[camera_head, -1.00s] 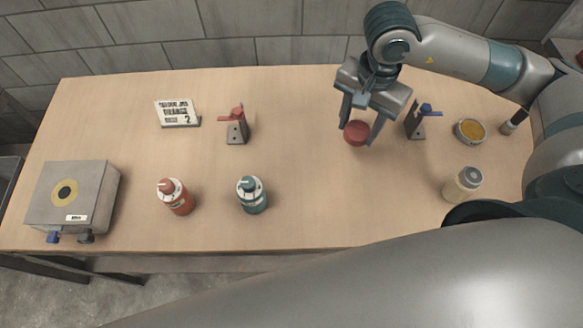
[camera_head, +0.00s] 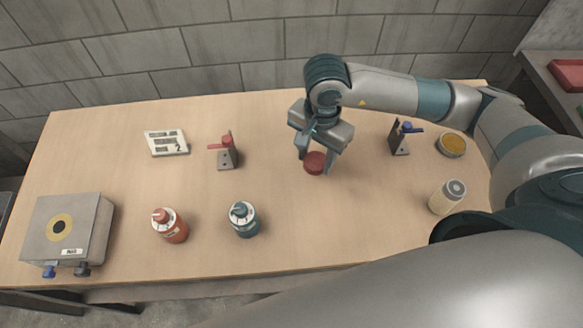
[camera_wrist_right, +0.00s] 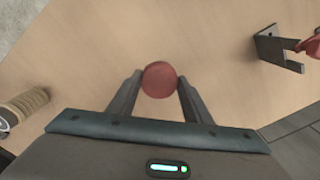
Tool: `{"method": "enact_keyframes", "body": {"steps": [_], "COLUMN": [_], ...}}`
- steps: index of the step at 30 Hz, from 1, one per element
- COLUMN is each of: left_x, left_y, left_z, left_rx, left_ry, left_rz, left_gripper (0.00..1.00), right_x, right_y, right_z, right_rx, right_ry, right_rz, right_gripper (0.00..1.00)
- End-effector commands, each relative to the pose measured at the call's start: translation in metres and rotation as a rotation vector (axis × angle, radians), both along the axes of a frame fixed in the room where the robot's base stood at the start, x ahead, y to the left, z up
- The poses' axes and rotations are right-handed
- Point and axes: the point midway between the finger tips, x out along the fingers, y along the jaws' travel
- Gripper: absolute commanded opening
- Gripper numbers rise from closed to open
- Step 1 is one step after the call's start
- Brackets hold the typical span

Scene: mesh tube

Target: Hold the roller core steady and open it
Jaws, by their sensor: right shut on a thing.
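A dark red round piece (camera_head: 315,163) is between the fingertips of my right gripper (camera_head: 317,160), just above or at the table; the exact gap is not clear. In the right wrist view the red piece (camera_wrist_right: 159,79) shows as a disc, with a finger of the gripper (camera_wrist_right: 159,90) on each side. The right gripper is shut on it. I cannot tell from its look whether this piece is the roller core. My left gripper is not in view.
A red-topped stand (camera_head: 227,153) is left of the gripper, a blue-topped stand (camera_head: 400,141) right. A red bottle (camera_head: 170,226), teal bottle (camera_head: 243,219), pale bottle (camera_head: 447,197), amber dish (camera_head: 451,145), sign (camera_head: 167,143) and grey box (camera_head: 68,232) surround clear table.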

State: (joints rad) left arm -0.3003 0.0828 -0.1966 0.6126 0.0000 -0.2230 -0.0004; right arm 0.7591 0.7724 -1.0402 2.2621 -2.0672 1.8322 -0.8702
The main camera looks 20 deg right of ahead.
Motion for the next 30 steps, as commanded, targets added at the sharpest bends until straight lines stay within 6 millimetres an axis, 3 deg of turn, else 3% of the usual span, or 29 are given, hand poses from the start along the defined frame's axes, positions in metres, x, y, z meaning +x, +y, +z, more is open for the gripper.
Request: {"method": "enact_keyframes", "body": {"steps": [4, 10, 23, 30], "left_x": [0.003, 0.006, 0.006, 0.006], "left_y": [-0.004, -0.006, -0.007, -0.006], "left_z": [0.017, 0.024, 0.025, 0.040], "left_rx": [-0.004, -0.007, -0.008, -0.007], "left_ry": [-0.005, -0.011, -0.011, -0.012], "left_rz": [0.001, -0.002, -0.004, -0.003], "left_gripper": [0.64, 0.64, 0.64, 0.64], "right_x": [0.010, 0.019, 0.021, 0.020], "right_y": [0.028, 0.048, 0.050, 0.050], "right_z": [-0.013, -0.029, -0.034, -0.056], "right_rx": [0.003, 0.000, 0.000, 0.000], "right_ry": [0.003, 0.001, 0.000, 0.004], "right_rz": [0.001, 0.001, 0.000, -0.001], "right_gripper": [0.18, 0.18, 0.18, 0.18]}}
